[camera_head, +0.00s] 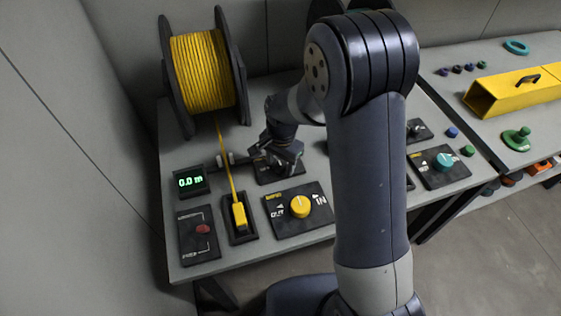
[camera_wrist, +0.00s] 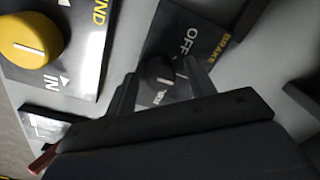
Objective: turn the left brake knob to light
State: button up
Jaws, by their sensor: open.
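The left brake knob (camera_wrist: 158,70) is a dark round knob on a dark plate (camera_wrist: 205,45) marked BRAKE and OFF, seen in the wrist view. A white pointer line shows on it; another label near it is partly covered. My gripper (camera_wrist: 163,78) is open, with one finger on each side of the knob. I cannot tell whether the fingers touch it. In the head view my gripper (camera_head: 279,158) is low over the brake plate (camera_head: 280,178) behind the yellow winding knob, and it hides the brake knob.
A yellow winding knob (camera_head: 300,205) sits on a plate just in front. To the left are a yellow cable end (camera_head: 239,214) in a dark holder, a display (camera_head: 190,182) reading 0.0 m and a red switch (camera_head: 203,229). A yellow cable spool (camera_head: 203,72) stands behind.

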aim_at(281, 165)
jog(key=shift+r, duration=0.15)
notch_tip(281, 165, up, 10)
jog(key=shift+d+r, duration=0.15)
jog(key=shift+r, duration=0.1)
jog(key=shift+s, duration=0.1)
notch_tip(281, 165, down, 11)
jog(key=shift+r, duration=0.2)
jog(key=shift+f, duration=0.1)
dwell(0.4)
